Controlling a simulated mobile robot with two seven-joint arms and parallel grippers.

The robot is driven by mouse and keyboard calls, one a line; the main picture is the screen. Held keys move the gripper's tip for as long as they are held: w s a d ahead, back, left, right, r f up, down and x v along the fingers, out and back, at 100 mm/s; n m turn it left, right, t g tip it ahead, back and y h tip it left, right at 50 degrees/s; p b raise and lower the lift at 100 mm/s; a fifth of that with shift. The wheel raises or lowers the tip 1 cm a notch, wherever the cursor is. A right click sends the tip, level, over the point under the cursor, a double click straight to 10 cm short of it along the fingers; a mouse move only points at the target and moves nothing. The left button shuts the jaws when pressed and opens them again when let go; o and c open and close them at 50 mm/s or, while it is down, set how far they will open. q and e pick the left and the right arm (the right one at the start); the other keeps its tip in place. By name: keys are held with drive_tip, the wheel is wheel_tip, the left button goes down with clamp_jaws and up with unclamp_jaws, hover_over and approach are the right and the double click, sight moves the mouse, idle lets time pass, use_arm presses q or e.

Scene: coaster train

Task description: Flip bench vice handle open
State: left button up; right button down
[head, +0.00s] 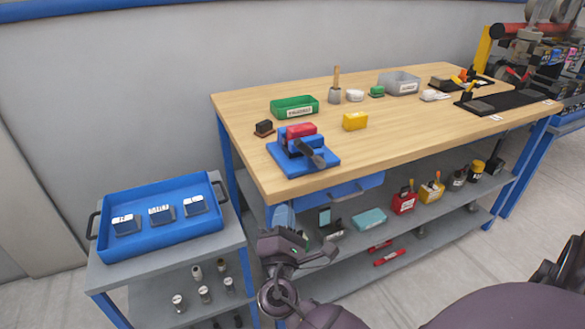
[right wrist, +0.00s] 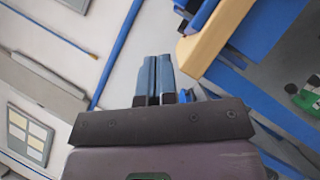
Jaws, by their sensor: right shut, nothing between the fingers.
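The bench vice (head: 290,165) is blue, with a red block (head: 301,131) in its top, near the front left corner of the wooden workbench (head: 400,134). Its dark grey handle (head: 311,154) slants down toward the bench's front edge. My right gripper (head: 283,214) is below and in front of that corner, apart from the vice. In the right wrist view its two blue-grey fingers (right wrist: 158,70) are together with nothing between them. A blue part at the bench edge (right wrist: 204,14), seemingly the vice, shows at the top there. My left gripper is not in view.
A grey cart (head: 165,252) with a blue tray (head: 165,240) stands at the left. A green bin (head: 294,107), yellow box (head: 355,121) and small dark block (head: 264,127) sit around the vice. A lower shelf (head: 385,230) holds several items. Bare benchtop lies right of the vice.

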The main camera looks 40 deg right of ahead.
sight(308, 152)
drive_tip(key=shift+r, duration=0.15)
drive_tip(key=s+d+r+p+x, duration=0.1)
drive_tip(key=s+p+x, duration=0.1)
drive_tip(key=x, duration=1)
drive_tip(key=shift+w+d+r, duration=0.25)
drive_tip(key=shift+d+r, duration=0.15)
drive_tip(key=shift+r, duration=0.05)
